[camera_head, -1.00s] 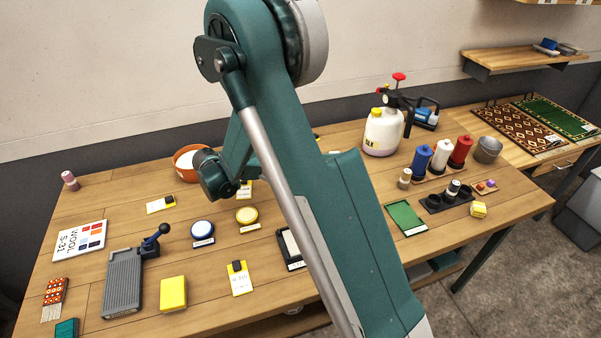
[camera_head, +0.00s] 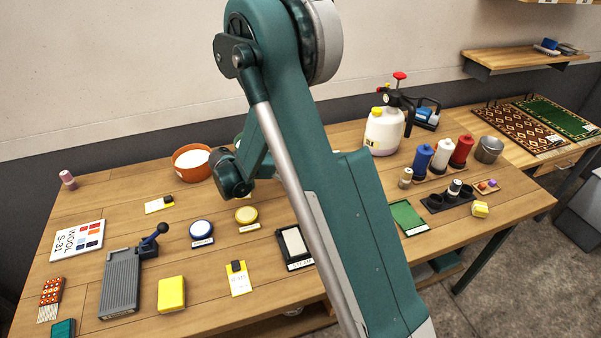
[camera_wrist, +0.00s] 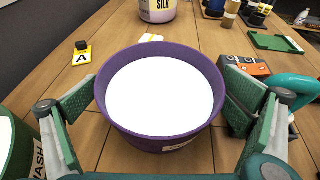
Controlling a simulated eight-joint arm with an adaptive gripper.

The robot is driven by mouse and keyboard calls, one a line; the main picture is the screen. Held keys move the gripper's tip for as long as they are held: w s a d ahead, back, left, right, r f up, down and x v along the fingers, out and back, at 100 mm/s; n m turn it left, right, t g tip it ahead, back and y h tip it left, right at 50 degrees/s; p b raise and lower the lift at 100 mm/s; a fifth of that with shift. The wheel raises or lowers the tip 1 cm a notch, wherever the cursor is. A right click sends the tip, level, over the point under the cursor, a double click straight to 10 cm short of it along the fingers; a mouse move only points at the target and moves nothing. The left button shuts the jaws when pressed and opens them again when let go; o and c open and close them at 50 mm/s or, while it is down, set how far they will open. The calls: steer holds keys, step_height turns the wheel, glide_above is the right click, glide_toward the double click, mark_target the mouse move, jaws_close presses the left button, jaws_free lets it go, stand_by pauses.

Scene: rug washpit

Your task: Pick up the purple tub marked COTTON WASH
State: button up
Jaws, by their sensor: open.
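In the wrist view the purple tub (camera_wrist: 123,117) stands upright on the table, filled with something white. Its front label is only partly in view and I cannot read it. My gripper (camera_wrist: 158,108) is open, with one green-padded finger on each side of the tub. Both fingers look apart from its wall. In the head view my arm hides the purple tub and my gripper.
A green tub (camera_wrist: 14,150) marked WASH stands close at the left of the wrist view. An orange tub (camera_head: 192,172) sits at the table's back. The SILK sprayer (camera_head: 383,133) stands farther right. Cards and small dishes lie in front.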

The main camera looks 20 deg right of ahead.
steer(key=shift+c, duration=0.7)
steer(key=c, duration=1.1)
steer(key=shift+r, duration=0.1)
steer(key=shift+c, duration=0.2)
step_height(320, 180, up, 10)
steer(key=p, duration=0.2)
